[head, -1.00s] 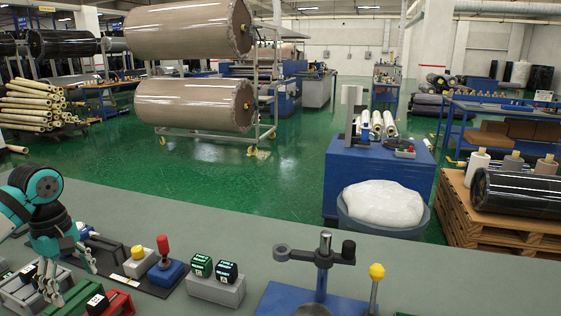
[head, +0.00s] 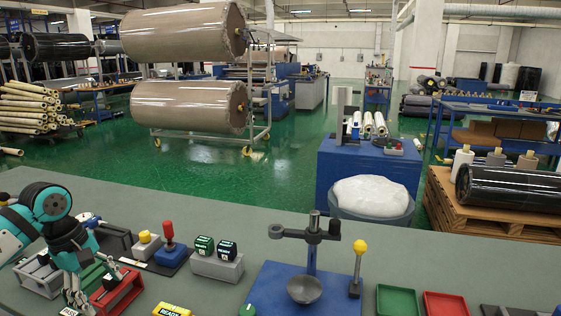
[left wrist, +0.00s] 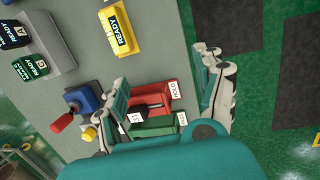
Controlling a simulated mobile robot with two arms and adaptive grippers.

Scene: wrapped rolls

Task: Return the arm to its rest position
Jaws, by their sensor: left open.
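My left arm comes in from the left edge of the head view, over the grey workbench (head: 240,225). My left gripper (head: 92,288) points down near a red tray (head: 118,294) and a green tray (head: 92,272). In the left wrist view, the gripper (left wrist: 165,68) has its fingers wide apart with nothing between the tips. The red tray (left wrist: 165,90), with a HOLD label, and the green tray (left wrist: 155,128) show between and below the fingers. My right gripper is not in view.
Beside the gripper are a red-handled lever on a blue base (head: 172,256), a yellow button (head: 145,237) and a grey block (head: 217,266) with READY cubes. A blue press plate (head: 275,285) stands at centre. The bench's back strip is clear.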

